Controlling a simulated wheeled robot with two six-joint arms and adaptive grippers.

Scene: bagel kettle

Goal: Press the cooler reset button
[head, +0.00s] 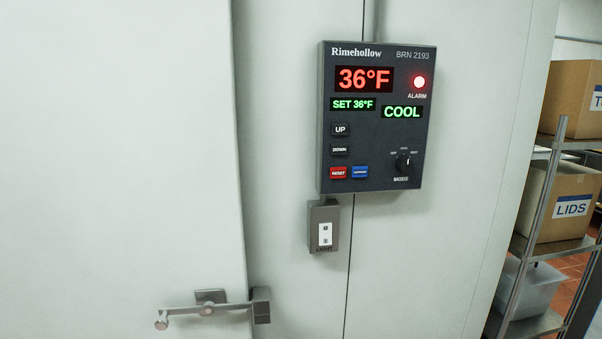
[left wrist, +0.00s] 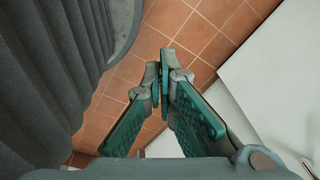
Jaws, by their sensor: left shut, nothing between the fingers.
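The Rimehollow control panel (head: 374,117) is mounted on the pale wall in the head view. Its red RESET button (head: 338,173) is at the lower left, beside a blue button (head: 360,172). The UP button (head: 340,130) and DOWN button (head: 340,150) are above it. The red ALARM lamp (head: 419,82) is lit. The displays read 36°F, SET 36°F and COOL. The MODE knob (head: 404,164) is at the lower right. My left gripper (left wrist: 164,62) is shut and empty in the left wrist view, over a tiled floor, with no panel visible there. My right gripper is not in view.
A light switch box (head: 324,227) is below the panel. A metal door handle (head: 212,307) sticks out at the lower left. A metal shelf rack (head: 532,230) with cardboard boxes (head: 562,203) stands at the right. The wall around the panel is clear.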

